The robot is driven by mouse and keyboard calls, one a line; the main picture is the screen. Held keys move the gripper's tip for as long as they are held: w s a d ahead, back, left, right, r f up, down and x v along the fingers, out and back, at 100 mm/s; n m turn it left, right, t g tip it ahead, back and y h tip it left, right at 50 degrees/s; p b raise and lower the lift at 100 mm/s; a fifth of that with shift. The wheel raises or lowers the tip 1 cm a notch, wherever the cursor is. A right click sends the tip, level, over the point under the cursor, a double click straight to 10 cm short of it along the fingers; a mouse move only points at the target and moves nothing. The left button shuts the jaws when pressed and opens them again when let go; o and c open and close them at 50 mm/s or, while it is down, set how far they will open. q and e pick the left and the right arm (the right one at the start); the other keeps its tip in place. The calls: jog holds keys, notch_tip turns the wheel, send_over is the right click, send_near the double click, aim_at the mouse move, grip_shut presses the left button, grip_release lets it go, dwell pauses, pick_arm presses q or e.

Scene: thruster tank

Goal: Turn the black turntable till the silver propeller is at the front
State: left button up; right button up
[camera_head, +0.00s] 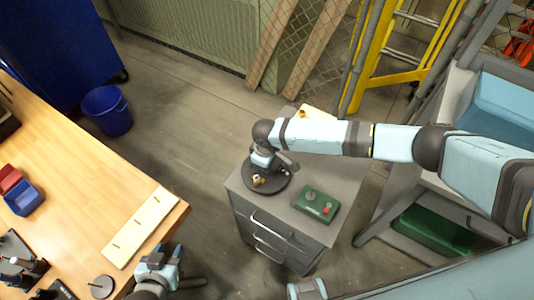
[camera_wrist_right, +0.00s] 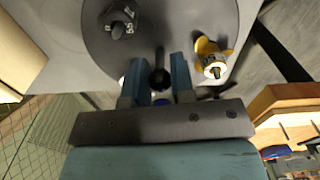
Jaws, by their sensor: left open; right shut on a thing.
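The black turntable (camera_head: 277,190) sits on a grey drawer cabinet; it also shows in the right wrist view (camera_wrist_right: 185,25). A brass-coloured propeller (camera_head: 258,181) stands near its front left edge, at the right in the wrist view (camera_wrist_right: 212,58). A dark grey propeller unit (camera_wrist_right: 122,18) stands at the disc's upper left there. I cannot clearly make out the silver propeller. My right gripper (camera_wrist_right: 159,88) is over the disc, its fingers shut on a black knob (camera_wrist_right: 159,77). My left gripper (camera_head: 190,267) is open and empty beside the wooden bench.
A green control box (camera_head: 318,206) with a red button sits on the cabinet right of the turntable. The wooden bench (camera_head: 90,180) at left holds a pale strip (camera_head: 140,227) and bins. A blue bucket (camera_head: 107,110) stands on the floor.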

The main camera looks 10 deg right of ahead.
jog(key=shift+n, duration=0.6)
jog(key=n, duration=0.3)
jog(key=shift+n, duration=1.9)
